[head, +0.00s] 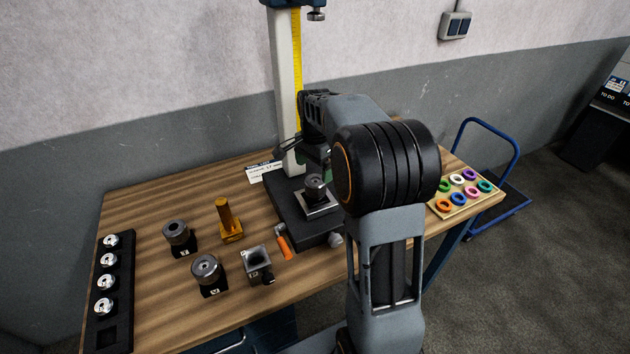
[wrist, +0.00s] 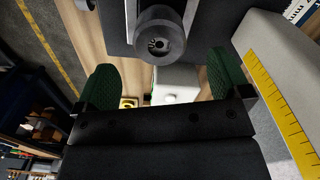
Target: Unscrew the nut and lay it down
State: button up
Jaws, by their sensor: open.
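A dark round part with a central hole, which may be the nut, sits on a light square plate (head: 318,204) on the press base. The round part (head: 316,185) also shows at the top of the wrist view (wrist: 158,40). My gripper (wrist: 163,68) is open, with its green fingers spread wide. The round part lies beyond the fingertips, roughly in line with the gap; nothing is held. In the head view my arm hides most of the gripper. I cannot tell if a thread is under the round part.
The press column (head: 287,90) rises close behind my gripper. Left of the base stand a yellow post (head: 226,220), two dark round parts on blocks (head: 177,234) (head: 207,269), an open square box (head: 258,262) and an orange-handled tool (head: 284,245). A tray of coloured rings (head: 470,203) is right.

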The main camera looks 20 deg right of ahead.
aim_at(315, 182)
jog(key=shift+f+p, duration=0.35)
jog(key=shift+f, duration=3)
jog(key=c, duration=1.1)
jog(key=n, duration=0.9)
jog(key=shift+n, duration=0.3)
jog(key=n, duration=0.8)
jog(key=shift+n, duration=0.4)
